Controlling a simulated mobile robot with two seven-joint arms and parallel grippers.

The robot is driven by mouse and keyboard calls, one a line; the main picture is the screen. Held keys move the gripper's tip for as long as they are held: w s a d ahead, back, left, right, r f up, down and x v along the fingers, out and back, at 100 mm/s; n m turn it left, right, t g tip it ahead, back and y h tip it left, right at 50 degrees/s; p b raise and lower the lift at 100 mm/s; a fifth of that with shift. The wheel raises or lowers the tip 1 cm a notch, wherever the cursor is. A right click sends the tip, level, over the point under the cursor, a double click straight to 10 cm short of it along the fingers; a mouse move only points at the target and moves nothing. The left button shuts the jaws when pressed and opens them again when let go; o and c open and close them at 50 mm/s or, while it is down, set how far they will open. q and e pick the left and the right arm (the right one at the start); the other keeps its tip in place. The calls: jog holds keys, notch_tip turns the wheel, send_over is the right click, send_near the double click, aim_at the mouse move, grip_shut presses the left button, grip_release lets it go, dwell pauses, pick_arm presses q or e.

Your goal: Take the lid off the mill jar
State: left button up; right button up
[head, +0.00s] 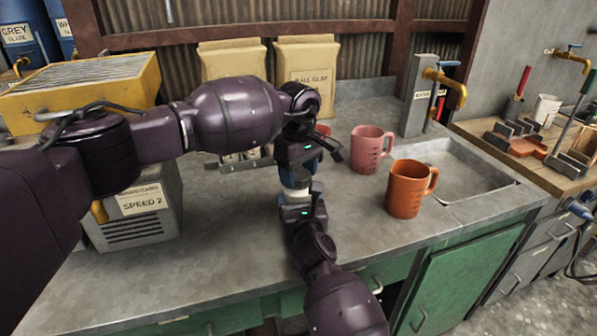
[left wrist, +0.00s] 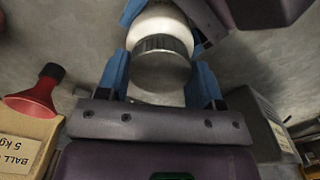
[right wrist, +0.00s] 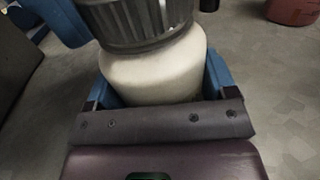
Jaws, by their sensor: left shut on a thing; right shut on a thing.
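The mill jar (head: 296,181) is small and white and stands between my two grippers over the counter in the head view. Its dark grey ribbed lid (left wrist: 162,60) sits on the jar's mouth. My left gripper (head: 297,164) comes from above, its blue fingers on either side of the lid, shut on it. My right gripper (head: 297,198) comes from the front, shut on the white jar body (right wrist: 155,70). In the right wrist view the lid (right wrist: 140,20) rests against the body with no visible gap. The grippers hide much of the jar in the head view.
A pink jug (head: 368,150) and an orange jug (head: 408,190) stand right of the grippers, before the sink (head: 455,170). Clay bags (head: 230,62) stand behind. A grey speed box (head: 135,220) is at left. The front left counter is clear.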

pick_arm(q)
jog(key=n, duration=0.5)
jog(key=shift+n, duration=0.3)
jog(key=n, duration=1)
jog(key=shift+n, duration=0.4)
jog(key=n, duration=0.4)
jog(key=shift+r, duration=0.1)
jog(key=n, duration=1.4)
jog(key=shift+n, duration=0.4)
jog(key=n, duration=0.5)
